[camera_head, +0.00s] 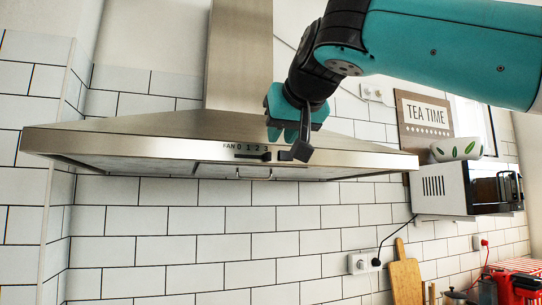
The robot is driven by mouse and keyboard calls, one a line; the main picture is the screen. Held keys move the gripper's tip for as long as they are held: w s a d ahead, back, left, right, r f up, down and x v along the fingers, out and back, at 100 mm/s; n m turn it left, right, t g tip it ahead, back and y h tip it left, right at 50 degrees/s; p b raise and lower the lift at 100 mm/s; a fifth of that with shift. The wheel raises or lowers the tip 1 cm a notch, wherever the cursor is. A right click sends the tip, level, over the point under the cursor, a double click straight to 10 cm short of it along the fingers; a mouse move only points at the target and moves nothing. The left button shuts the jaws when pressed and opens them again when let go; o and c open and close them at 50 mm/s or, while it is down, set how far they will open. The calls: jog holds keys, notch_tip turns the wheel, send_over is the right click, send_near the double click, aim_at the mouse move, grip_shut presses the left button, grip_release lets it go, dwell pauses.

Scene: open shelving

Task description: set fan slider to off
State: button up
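The range hood (130,142) is brushed steel with a chimney above it. On its front edge is the fan label (245,147) with the marks 0, 1, 2 and 3. The fan slider (254,156) is a small dark strip below these marks. Its dark part reaches to about under the 3, but the exact knob position is too small to tell. My gripper (302,150) points down in front of the hood edge, just right of the slider. Its dark fingertips look apart from the slider. Their gap cannot be made out from this angle.
My arm comes in from the upper right. A microwave (443,189) on the right has a green-leaf bowl (457,149) on top. A "TEA TIME" sign (424,115) hangs behind. A cutting board (405,277) leans below. The space under the hood is clear.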

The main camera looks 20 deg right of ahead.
aim_at(269, 154)
jog(key=p+x, duration=0.1)
jog(key=x, duration=0.5)
jog(key=shift+w+f, duration=0.2)
jog(key=shift+w, duration=0.15)
grip_shut()
